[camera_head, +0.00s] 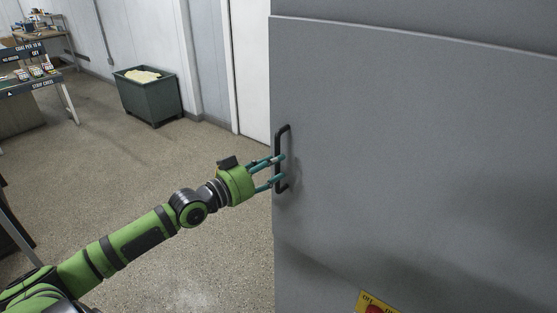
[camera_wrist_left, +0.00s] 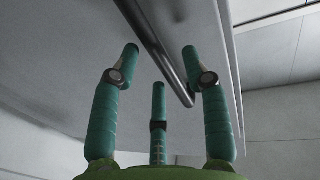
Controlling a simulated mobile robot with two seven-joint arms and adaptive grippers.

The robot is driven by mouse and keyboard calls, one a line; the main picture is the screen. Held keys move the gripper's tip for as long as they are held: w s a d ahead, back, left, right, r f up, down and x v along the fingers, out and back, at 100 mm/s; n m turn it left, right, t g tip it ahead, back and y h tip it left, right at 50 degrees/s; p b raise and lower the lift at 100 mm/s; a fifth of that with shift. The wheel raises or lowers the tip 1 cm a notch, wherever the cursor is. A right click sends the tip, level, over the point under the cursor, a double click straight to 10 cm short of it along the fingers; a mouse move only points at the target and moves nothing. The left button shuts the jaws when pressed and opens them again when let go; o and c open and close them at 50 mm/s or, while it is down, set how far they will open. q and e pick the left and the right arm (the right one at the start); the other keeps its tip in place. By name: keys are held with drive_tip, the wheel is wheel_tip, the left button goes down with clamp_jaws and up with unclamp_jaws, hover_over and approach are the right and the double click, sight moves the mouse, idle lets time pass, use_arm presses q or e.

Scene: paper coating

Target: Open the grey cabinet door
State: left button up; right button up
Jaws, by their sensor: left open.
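The grey cabinet door (camera_head: 420,150) fills the right side of the head view and looks closed. Its dark vertical bar handle (camera_head: 284,132) is near the door's left edge. My left gripper (camera_head: 279,168) is at the handle, with its teal fingers spread open around the handle's middle and lower part. In the left wrist view, the handle (camera_wrist_left: 172,72) runs between the open fingertips (camera_wrist_left: 160,65), and the door's surface (camera_wrist_left: 75,50) is behind them. I cannot tell whether a finger touches the bar. My right gripper is not in view.
A yellow panel with a red switch (camera_head: 377,309) is below the door. A dark green bin (camera_head: 150,100) stands by the far wall. Tables with small items (camera_head: 40,80) are at the far left. The floor (camera_head: 110,165) left of the cabinet is clear.

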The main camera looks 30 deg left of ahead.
use_arm(q)
drive_tip(key=shift+x, duration=1.2)
clamp_jaws()
drive_tip(key=shift+f, duration=0.1)
